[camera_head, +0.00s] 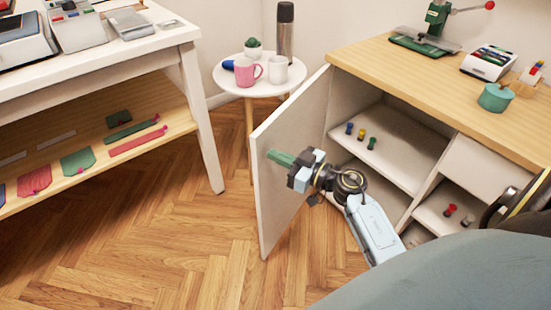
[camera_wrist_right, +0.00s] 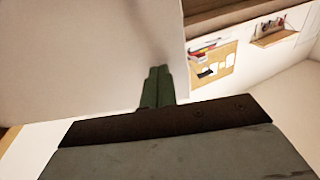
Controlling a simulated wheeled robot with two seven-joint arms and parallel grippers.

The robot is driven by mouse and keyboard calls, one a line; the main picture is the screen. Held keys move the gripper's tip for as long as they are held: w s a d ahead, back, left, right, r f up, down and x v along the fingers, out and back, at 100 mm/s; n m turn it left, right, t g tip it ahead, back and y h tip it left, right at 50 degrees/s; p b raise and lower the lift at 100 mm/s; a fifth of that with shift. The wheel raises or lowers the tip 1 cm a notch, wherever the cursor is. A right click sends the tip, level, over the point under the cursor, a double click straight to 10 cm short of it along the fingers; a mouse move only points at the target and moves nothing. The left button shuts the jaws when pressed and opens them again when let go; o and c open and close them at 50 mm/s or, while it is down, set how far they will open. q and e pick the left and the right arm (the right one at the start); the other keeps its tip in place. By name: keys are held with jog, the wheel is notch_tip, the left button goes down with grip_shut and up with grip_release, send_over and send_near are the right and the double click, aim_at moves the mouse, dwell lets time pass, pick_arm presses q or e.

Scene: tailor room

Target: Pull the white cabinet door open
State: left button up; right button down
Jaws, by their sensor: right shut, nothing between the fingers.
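The white cabinet door (camera_head: 272,190) stands wide open on the left side of the cabinet (camera_head: 385,150), showing the shelves inside. My right gripper (camera_head: 272,155) reaches across the opening, with its green fingers against or very near the inner face of the door. The fingers are together with nothing between them. In the right wrist view the green fingers (camera_wrist_right: 157,88) point at the pale door panel (camera_wrist_right: 80,60), near its edge. Whether they touch it is hard to tell. No handle shows. My left gripper is not in view.
Small coloured spools (camera_head: 361,134) stand on the cabinet's upper shelf. A round side table (camera_head: 230,82) with a pink mug (camera_head: 246,71), a white mug and a flask is behind the door. A white worktable (camera_head: 175,40) stands left. The wooden floor (camera_head: 185,235) between is clear.

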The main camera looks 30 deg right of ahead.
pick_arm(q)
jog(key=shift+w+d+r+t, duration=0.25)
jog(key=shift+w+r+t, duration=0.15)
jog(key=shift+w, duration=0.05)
pick_arm(e)
jog(key=shift+w+a, duration=0.2)
jog(key=shift+w, duration=0.25)
